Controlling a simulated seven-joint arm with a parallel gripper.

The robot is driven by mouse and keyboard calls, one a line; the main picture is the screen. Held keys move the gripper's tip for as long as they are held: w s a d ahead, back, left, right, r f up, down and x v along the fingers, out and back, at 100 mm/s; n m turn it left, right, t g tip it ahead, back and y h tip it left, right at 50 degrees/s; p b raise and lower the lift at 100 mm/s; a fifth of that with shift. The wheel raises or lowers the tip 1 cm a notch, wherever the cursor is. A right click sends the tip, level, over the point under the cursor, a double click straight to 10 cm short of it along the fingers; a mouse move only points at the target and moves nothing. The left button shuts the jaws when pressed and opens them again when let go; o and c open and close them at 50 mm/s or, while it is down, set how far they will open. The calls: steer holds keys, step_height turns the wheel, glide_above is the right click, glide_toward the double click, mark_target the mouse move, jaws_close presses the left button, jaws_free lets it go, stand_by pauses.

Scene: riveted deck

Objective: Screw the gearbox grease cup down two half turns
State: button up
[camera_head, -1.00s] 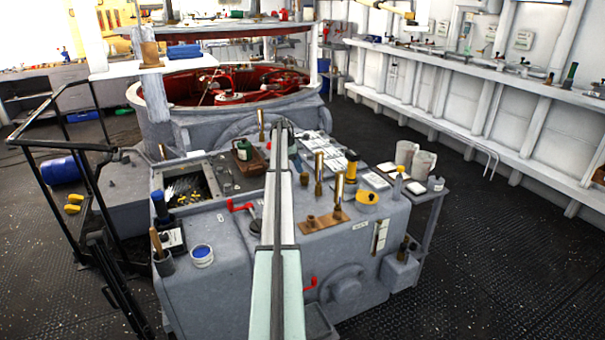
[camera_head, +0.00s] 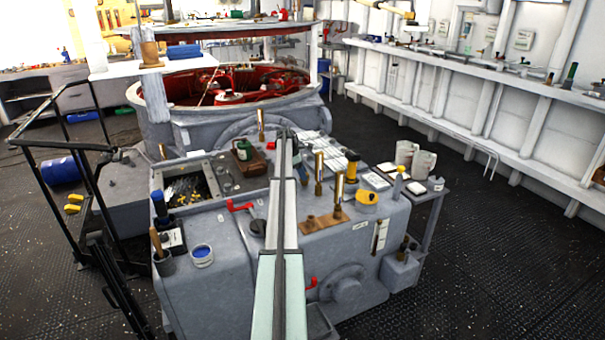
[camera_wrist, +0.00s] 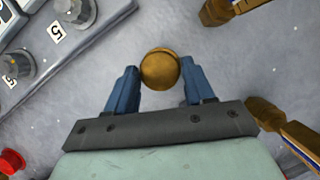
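In the wrist view a round brass cap (camera_wrist: 160,68), which looks like the grease cup, stands upright on the grey housing. The two blue fingers of my gripper (camera_wrist: 160,76) stand on either side of it, close to its edges. I cannot tell whether they press on it or leave a thin gap. In the head view my arm covers the gripper and this cap. The grey gearbox housing (camera_head: 225,285) fills the middle of the head view. Two other upright brass cylinders, a nearer one (camera_head: 339,189) and a farther one (camera_head: 318,172), stand right of my arm.
Knobs with number plates (camera_wrist: 76,12) lie at the upper left of the wrist view. A red crank handle (camera_head: 239,207) is just left of my arm. A yellow item (camera_head: 367,197) and a yellow-black torch (camera_head: 351,166) stand to the right. A blue-topped tin (camera_head: 202,255) is at the front left.

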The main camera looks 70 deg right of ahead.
steer(key=c, duration=0.7)
steer(key=shift+o, duration=0.2)
steer(key=m, duration=0.2)
steer(key=m+y, duration=0.2)
steer(key=m, duration=0.1)
steer(key=shift+w+d+m, duration=0.1)
steer(key=shift+d+m, duration=0.2)
steer(key=shift+d, duration=0.05)
steer(key=m+y, duration=0.2)
steer(key=m, duration=0.3)
steer(key=shift+d, duration=0.1)
steer(key=shift+r, duration=0.1)
steer(key=o, duration=1.1)
steer(key=shift+c, duration=0.2)
